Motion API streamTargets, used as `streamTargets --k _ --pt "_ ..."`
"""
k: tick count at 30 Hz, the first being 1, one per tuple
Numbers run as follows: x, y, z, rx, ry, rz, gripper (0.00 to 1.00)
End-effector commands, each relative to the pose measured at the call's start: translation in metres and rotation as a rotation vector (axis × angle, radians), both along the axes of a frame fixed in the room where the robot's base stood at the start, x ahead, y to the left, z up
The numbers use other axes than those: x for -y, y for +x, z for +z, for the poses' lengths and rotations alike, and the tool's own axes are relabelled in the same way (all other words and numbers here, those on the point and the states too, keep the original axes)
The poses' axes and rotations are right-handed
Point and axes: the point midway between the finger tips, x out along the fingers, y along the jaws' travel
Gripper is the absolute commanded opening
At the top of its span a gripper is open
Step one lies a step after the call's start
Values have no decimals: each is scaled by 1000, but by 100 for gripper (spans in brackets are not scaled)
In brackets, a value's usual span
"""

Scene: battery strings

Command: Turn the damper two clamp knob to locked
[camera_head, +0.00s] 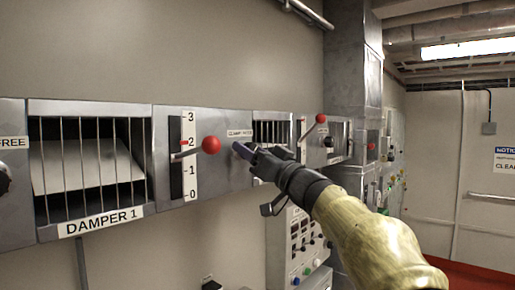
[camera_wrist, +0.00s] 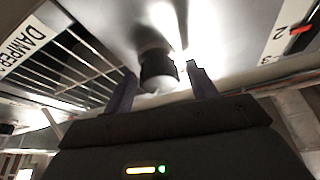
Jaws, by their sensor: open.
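The damper two clamp knob (camera_wrist: 158,72) is a dark round knob with a pale face on a bright metal panel in the wrist view. My gripper (camera_wrist: 160,76) is open, with one finger on each side of the knob in the picture and a gap showing at both sides. I cannot tell how deep the knob sits between the fingertips. In the head view my gripper (camera_head: 245,150) is at the panel under a small clamp label (camera_head: 240,133), whose words are hard to read. It hides the knob there, and the knob's pointer setting cannot be made out.
Left of my gripper is a damper lever with a red ball (camera_head: 211,145) that sticks out beside a 0–3 scale (camera_head: 190,160). The barred damper 1 window (camera_head: 90,165) is further left. Another red-ball lever (camera_head: 321,118) is to the right. A switch box (camera_head: 300,245) is below.

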Motion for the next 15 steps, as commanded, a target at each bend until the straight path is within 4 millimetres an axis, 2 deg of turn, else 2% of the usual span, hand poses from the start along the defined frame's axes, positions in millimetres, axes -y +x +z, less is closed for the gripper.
streamTargets --k 5,11,12,13,15 --pt "0 0 0 0 0 0 56" --pt "0 0 -1 0 0 0 16" --pt "0 0 -1 0 0 0 13" --pt "16 0 -1 0 -2 -5 13" --pt "7 0 -1 1 -1 -3 14"
